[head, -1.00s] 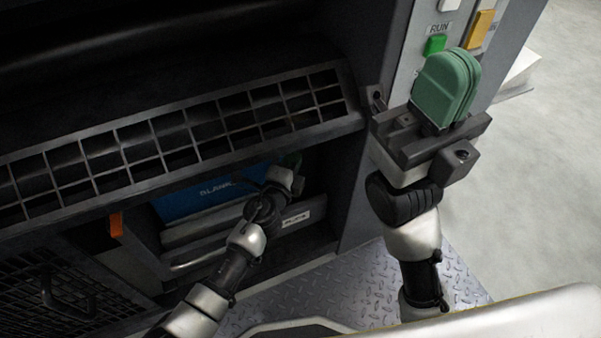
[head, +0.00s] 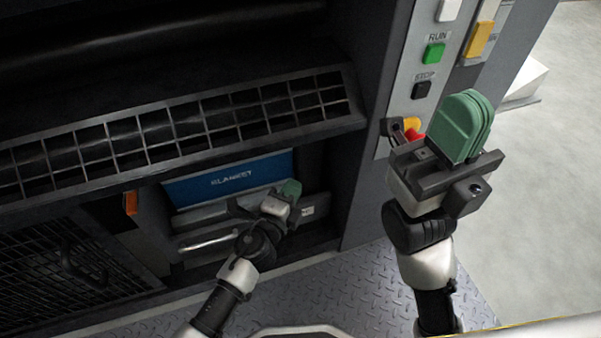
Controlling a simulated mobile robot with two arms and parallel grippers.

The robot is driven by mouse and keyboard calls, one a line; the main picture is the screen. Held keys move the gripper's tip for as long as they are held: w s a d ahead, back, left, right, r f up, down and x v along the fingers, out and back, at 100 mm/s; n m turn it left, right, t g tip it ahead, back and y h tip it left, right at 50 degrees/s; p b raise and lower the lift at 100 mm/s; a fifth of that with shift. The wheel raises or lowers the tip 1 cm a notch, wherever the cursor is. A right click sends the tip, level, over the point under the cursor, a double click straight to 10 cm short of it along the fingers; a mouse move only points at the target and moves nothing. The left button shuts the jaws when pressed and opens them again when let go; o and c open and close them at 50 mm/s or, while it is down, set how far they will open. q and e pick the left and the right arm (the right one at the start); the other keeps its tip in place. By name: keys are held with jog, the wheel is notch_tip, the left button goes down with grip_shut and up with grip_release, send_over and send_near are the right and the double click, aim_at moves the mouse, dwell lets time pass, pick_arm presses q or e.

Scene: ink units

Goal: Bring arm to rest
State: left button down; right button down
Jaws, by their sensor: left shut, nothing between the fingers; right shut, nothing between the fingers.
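My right gripper (head: 462,126), with green finger pads pressed together, is raised in front of the machine's control panel at the right. It is shut and empty, and it partly covers a red button with a yellow surround (head: 411,127). My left gripper (head: 290,190), also with green pads, is low in front of the open bay under the grille. It is shut and empty. Whether the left gripper touches that unit I cannot tell.
The control panel carries a green RUN button (head: 434,53), a black STOP button (head: 422,90) and an orange-yellow switch (head: 478,40). A slotted grille (head: 180,130) juts out above the bay. A mesh panel (head: 50,265) is at lower left. Grey floor (head: 545,200) is open at right.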

pick_arm(q)
jog(key=shift+v, duration=1.5)
